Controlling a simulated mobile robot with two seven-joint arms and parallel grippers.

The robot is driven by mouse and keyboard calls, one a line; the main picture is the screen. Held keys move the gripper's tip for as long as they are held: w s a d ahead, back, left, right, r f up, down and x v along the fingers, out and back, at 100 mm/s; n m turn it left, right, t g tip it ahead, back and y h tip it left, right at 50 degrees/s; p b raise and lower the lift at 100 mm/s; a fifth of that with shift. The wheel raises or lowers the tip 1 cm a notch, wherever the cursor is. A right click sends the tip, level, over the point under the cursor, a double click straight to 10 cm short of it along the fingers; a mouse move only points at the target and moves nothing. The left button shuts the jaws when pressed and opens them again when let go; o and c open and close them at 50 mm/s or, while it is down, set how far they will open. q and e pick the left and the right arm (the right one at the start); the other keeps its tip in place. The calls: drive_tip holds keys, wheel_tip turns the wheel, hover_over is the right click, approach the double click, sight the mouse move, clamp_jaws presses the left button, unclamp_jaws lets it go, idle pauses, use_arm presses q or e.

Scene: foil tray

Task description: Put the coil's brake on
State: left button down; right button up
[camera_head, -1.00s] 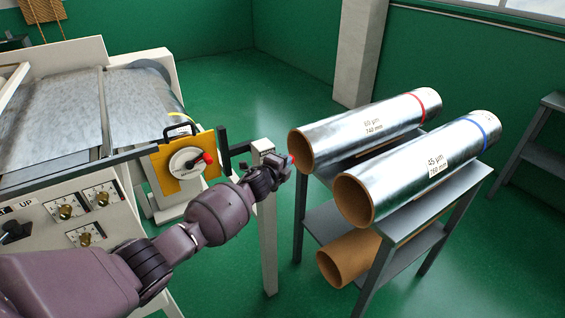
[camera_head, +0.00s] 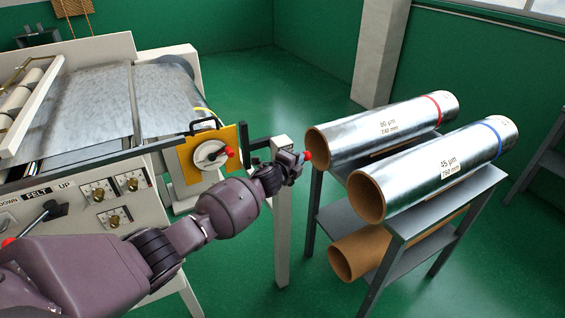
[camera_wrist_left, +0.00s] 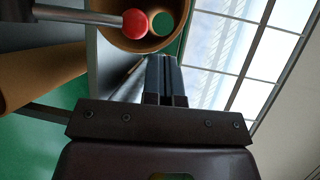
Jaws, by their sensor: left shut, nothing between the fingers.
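A lever with a red ball knob (camera_head: 307,155) stands out by the top of a pale post (camera_head: 282,235), right of the machine; I take it for the brake lever. In the left wrist view its metal rod comes in from the upper left and ends in the red knob (camera_wrist_left: 135,23). My left gripper (camera_head: 298,164) is shut and empty, close beside the knob. In the wrist view its fingers (camera_wrist_left: 162,62) lie right of and below the knob, with a gap between. The silver coil sheet (camera_head: 172,95) runs over the machine. My right gripper is not in view.
A yellow plate (camera_head: 228,142) with a dial and red-tipped crank is left of the post. A grey rack (camera_head: 405,228) right of it bears two foil rolls (camera_head: 385,130) (camera_head: 440,168); a brown tube (camera_head: 352,258) lies on its lower shelf. Green floor is clear behind.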

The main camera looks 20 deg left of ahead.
use_arm(q)
drive_tip(key=s+a+r+p, duration=0.1)
drive_tip(key=s+r, duration=0.3)
drive_tip(key=s, duration=0.4)
drive_tip(key=shift+s+a+r+p, duration=0.2)
drive_tip(key=shift+a+p, duration=0.2)
drive_tip(key=shift+p, duration=0.05)
